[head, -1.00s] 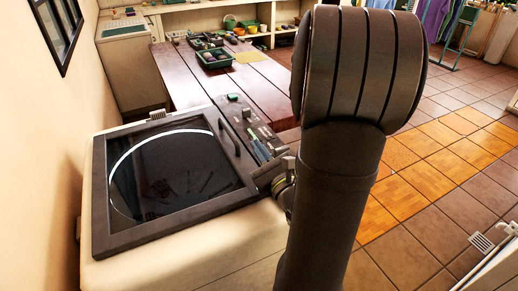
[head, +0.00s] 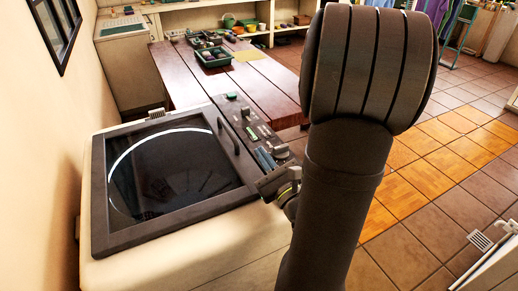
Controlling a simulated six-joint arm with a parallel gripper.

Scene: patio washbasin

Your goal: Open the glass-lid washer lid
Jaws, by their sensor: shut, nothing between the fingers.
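The washer (head: 190,252) is a cream top-loading machine at the left. Its lid (head: 140,230) has a dark frame around a dark round-looking glass window and lies flat, shut. A dark bar handle (head: 228,138) runs along the lid's right side. My gripper (head: 264,154) is small in view, partly hidden behind my own arm. Its bluish fingers look shut and empty, over or near the control panel, to the right of the handle and apart from it. I cannot tell its exact height.
The dark control panel (head: 240,112) with knobs and green buttons borders the lid on the right. A brown wooden table (head: 180,76) stands behind, with a green tray (head: 216,64) on it. A wall (head: 40,150) is close at left. Tiled floor (head: 440,220) is open at right.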

